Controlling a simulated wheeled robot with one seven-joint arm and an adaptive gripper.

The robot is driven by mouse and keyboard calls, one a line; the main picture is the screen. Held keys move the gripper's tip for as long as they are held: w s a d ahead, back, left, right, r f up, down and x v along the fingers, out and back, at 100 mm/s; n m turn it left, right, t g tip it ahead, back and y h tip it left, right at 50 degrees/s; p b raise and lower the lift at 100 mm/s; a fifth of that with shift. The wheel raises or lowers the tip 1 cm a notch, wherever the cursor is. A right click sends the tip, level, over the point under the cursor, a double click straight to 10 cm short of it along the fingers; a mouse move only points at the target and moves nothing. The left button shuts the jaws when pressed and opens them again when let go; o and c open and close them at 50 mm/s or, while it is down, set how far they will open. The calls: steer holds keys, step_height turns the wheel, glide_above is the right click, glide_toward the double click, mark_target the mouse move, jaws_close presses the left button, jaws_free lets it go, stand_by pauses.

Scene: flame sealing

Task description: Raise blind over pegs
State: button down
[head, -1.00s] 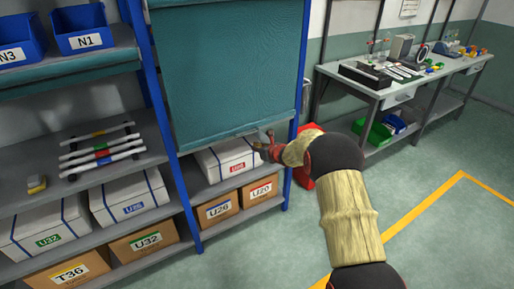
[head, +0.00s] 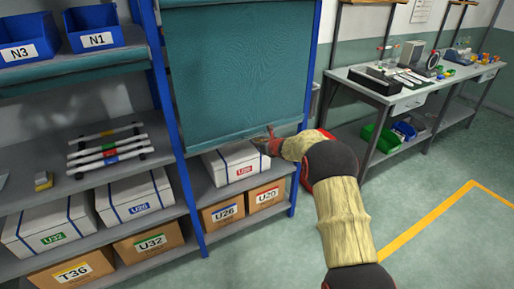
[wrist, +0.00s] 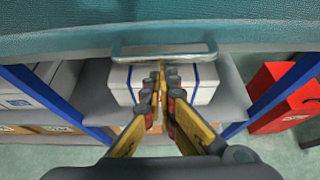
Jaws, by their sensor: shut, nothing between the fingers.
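The teal blind (head: 235,75) hangs down over the right bay of the blue-posted shelf, its lower edge just above a white box. In the wrist view the blind (wrist: 60,40) fills the top, with a pale handle (wrist: 125,51) at its bottom edge. My gripper (head: 270,133) is at the blind's lower edge, right of its middle. In the wrist view my gripper (wrist: 161,68) is shut and empty, its fingertips at or just below the handle; I cannot tell if they touch it. No pegs can be made out; the blind covers the bay behind it.
The white box (head: 235,165) stands below the blind, with cartons (head: 222,211) underneath. Blue bins (head: 92,28) and striped rods (head: 107,152) are in the left bay. A red bin (wrist: 285,95) is right of the shelf. A workbench (head: 410,95) stands at the right; the floor between is open.

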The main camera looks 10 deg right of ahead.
stand_by(0.3)
step_height(320, 180, up, 54)
steer(key=p, duration=4.2)
steer(key=shift+f, duration=0.1)
